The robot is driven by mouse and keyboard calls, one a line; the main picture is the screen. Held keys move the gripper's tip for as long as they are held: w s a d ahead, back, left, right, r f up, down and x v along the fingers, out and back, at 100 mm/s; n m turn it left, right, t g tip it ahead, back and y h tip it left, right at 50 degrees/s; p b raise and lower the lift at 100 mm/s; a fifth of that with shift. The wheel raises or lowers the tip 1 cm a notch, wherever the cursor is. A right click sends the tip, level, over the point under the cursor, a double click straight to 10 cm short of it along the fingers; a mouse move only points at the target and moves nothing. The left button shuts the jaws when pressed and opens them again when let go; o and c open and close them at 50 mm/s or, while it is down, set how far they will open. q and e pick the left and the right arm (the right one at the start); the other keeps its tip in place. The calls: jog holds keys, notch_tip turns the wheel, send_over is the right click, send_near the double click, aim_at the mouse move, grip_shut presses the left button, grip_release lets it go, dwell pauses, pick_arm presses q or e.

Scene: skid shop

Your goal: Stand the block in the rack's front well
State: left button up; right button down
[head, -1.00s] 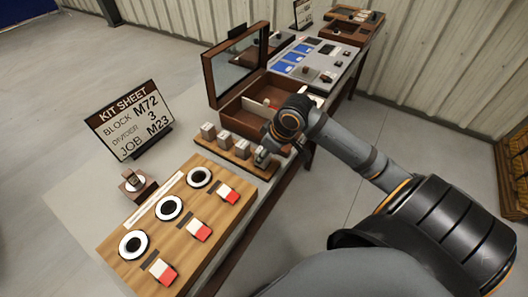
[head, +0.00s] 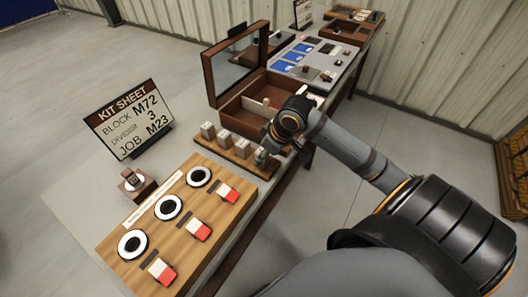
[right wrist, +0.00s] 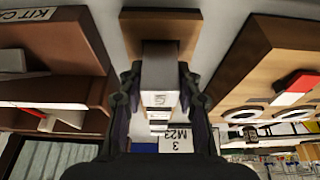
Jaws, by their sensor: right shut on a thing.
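In the head view my right gripper (head: 262,158) is at the right end of a low wooden rack (head: 236,158) that holds a row of grey blocks (head: 224,138). In the right wrist view the gripper (right wrist: 160,98) is shut on a grey block (right wrist: 160,68), with one dark finger on each side. The wooden rack (right wrist: 160,22) shows behind that block. More blocks with labels stand in line below it in this view. I cannot tell whether the held block's base touches the rack. My left gripper is in neither view.
A wooden board (head: 145,238) with black rings and red-white pieces lies in front. An open brown case (head: 228,108) with a raised lid stands behind the rack. A kit sheet sign (head: 130,118) and a small brown stand (head: 137,189) are at left.

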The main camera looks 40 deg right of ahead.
jog(key=shift+f, duration=0.3)
jog(key=c, duration=0.8)
grip_release()
jog(key=shift+c, duration=0.2)
jog(key=shift+o, duration=0.2)
jog(key=o, duration=0.4)
jog(key=shift+c, duration=0.2)
jog(key=shift+r, duration=0.1)
notch_tip(320, 180, up, 9)
jog(key=p, duration=0.9)
jog(key=shift+p, duration=0.4)
